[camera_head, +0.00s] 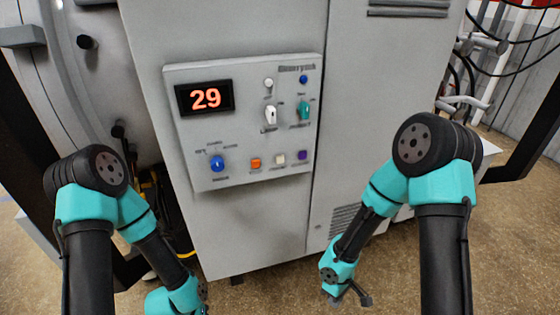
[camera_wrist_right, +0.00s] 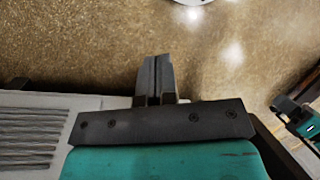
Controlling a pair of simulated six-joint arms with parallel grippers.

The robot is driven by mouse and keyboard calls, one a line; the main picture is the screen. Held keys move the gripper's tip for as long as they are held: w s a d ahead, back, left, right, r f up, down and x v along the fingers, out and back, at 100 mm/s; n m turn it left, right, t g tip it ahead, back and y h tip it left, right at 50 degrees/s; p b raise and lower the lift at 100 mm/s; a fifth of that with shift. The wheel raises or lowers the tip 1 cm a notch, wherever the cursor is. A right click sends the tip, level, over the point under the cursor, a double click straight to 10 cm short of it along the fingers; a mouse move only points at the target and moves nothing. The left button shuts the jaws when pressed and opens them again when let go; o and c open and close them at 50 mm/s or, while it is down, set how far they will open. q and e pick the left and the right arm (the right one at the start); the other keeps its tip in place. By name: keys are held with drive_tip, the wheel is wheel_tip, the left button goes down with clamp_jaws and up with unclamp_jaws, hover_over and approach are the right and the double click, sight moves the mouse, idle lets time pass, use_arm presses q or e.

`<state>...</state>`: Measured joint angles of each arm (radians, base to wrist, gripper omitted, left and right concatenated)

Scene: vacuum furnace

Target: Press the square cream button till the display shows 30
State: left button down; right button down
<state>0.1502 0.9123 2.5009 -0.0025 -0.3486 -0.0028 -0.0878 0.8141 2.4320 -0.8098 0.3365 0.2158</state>
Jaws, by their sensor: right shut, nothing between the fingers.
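The square cream button (camera_head: 279,159) is in the bottom row of the control panel (camera_head: 215,130) in the head view, between an orange button and a purple one. The red display (camera_head: 205,98) at the panel's upper left reads 29. My right gripper (camera_head: 364,299) is low in front of the furnace, below and to the right of the panel, well apart from the button. In the right wrist view its fingers (camera_wrist_right: 158,78) are shut together with nothing between them, over the floor. My left arm reaches to the lower left of the head view; its fingers are not visible.
The panel also carries an orange button (camera_head: 256,163), a purple button (camera_head: 302,155), a blue knob (camera_head: 217,163), a white switch (camera_head: 270,115) and a teal switch (camera_head: 304,109). Vent slats (camera_wrist_right: 35,138) show beside my right gripper. The floor in front of the furnace is clear.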

sight(280, 159)
drive_tip(key=w+a+r+n+t+h, duration=0.4)
drive_tip(key=w+r+t, duration=0.4)
drive_tip(key=r, duration=0.7)
drive_tip(key=w+a+r+n+t+h, duration=0.4)
drive_tip(key=w+a+r+n+t, duration=0.2)
drive_tip(key=w+r, duration=0.5)
wheel_tip(280, 159, up, 4)
drive_tip(key=a+t, duration=0.2)
drive_tip(key=t, duration=0.1)
drive_tip(key=shift+f, duration=0.15)
drive_tip(key=shift+w+a, duration=0.1)
drive_tip(key=shift+w, duration=0.05)
drive_tip(key=shift+w+a, duration=0.35)
drive_tip(key=shift+w, duration=1.05)
drive_tip(key=shift+w+a, duration=0.4)
drive_tip(key=shift+w, duration=0.95)
drive_tip(key=shift+w+a, duration=0.35)
drive_tip(key=shift+w, duration=1.05)
drive_tip(key=shift+w, duration=0.1)
drive_tip(key=shift+w+a, duration=0.1)
drive_tip(key=shift+w, duration=0.2)
